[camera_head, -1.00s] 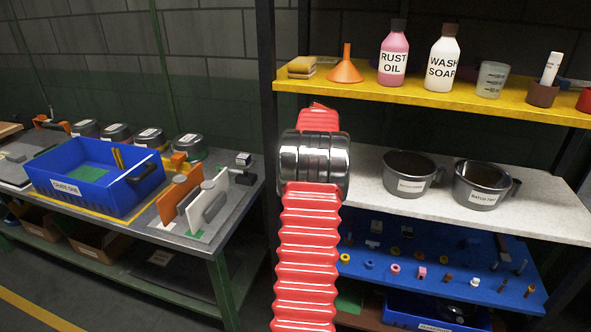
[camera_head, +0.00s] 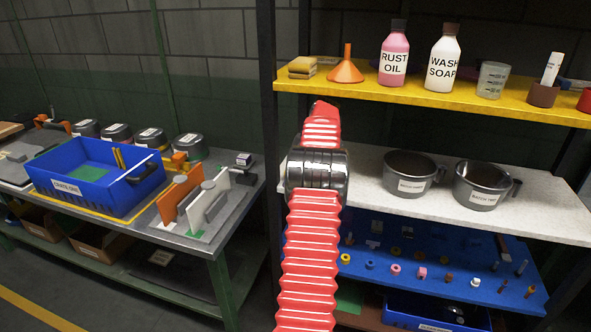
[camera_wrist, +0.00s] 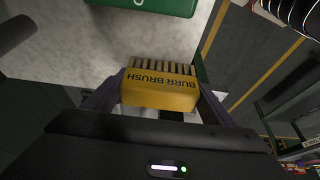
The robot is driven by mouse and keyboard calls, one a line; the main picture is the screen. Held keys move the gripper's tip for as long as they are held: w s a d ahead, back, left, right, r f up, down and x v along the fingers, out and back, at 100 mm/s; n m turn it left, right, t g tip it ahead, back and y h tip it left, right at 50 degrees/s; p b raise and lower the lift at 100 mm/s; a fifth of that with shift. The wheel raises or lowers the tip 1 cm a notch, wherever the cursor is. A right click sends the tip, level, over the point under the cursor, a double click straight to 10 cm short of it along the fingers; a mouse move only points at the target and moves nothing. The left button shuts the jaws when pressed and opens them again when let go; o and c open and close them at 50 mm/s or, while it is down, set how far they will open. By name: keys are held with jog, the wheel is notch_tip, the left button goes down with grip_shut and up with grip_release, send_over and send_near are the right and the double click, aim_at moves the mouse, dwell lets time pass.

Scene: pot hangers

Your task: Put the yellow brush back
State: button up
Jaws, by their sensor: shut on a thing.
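The yellow brush (camera_wrist: 160,92), lettered "BURR BRUSH", is between the two dark fingers of my gripper (camera_wrist: 160,98) in the wrist view. The fingers are shut on its sides, and its bristle rows face away from my palm. The lettering appears upside down. A pale speckled surface lies beyond the brush; I cannot tell the gap between them. In the head view my red arm hides the gripper and the brush, in front of the left end of the white shelf (camera_head: 365,165).
A green object (camera_wrist: 150,3) lies at the top of the wrist view. Two dark pots (camera_head: 412,172) stand on the white shelf. The yellow shelf (camera_head: 440,95) above holds bottles, a funnel (camera_head: 346,66) and a sponge (camera_head: 302,66). A blue bin (camera_head: 120,185) stands on the left bench.

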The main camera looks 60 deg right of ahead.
jog(key=shift+w+d, duration=0.2)
jog(key=shift+d, duration=1.25)
jog(key=shift+d+f, duration=0.1)
jog(key=shift+d, duration=0.05)
jog(key=shift+f, duration=0.2)
jog(key=o, duration=1.3)
